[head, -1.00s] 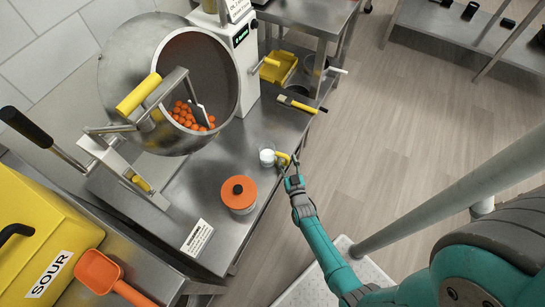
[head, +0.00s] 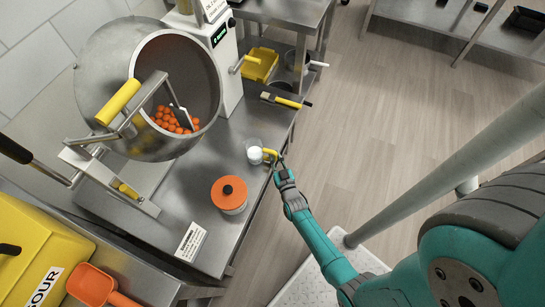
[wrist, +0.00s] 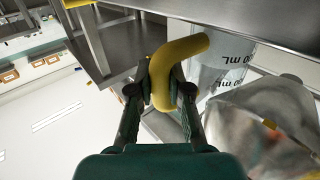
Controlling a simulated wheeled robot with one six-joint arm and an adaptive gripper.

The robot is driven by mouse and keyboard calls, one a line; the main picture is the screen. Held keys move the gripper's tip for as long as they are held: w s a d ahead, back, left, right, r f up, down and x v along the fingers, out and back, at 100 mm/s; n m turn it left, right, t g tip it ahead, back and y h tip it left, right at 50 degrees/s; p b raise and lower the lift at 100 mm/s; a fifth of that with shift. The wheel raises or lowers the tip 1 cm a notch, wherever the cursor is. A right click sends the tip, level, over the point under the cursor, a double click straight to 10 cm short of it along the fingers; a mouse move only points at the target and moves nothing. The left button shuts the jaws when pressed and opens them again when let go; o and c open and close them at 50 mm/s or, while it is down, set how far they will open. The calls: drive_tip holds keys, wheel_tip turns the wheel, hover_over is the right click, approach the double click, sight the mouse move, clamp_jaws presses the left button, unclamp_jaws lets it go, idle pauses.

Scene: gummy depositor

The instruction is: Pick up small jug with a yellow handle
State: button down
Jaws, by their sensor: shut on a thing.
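The small jug (head: 254,151) is clear, with something white in it and a yellow handle (head: 270,153). It is at the right edge of the steel table, behind the orange-lidded pot. My gripper (head: 280,163) is shut on the handle from the front right. In the wrist view my gripper (wrist: 163,88) has a finger on each side of the curved yellow handle (wrist: 180,50). The clear jug body (wrist: 212,68), with mL print, is just right of the handle. I cannot tell whether the jug's base touches the table.
A pot with an orange lid (head: 229,193) stands close in front of the jug. A steel drum (head: 140,75) with orange balls is at the left. A yellow-handled brush (head: 286,101) lies behind. Floor (head: 390,140) to the right is clear.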

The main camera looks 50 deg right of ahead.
wheel_tip(320, 180, up, 10)
drive_tip(key=shift+f, duration=0.25)
idle(0.3)
drive_tip(key=c, duration=1.7)
unclamp_jaws()
clamp_jaws()
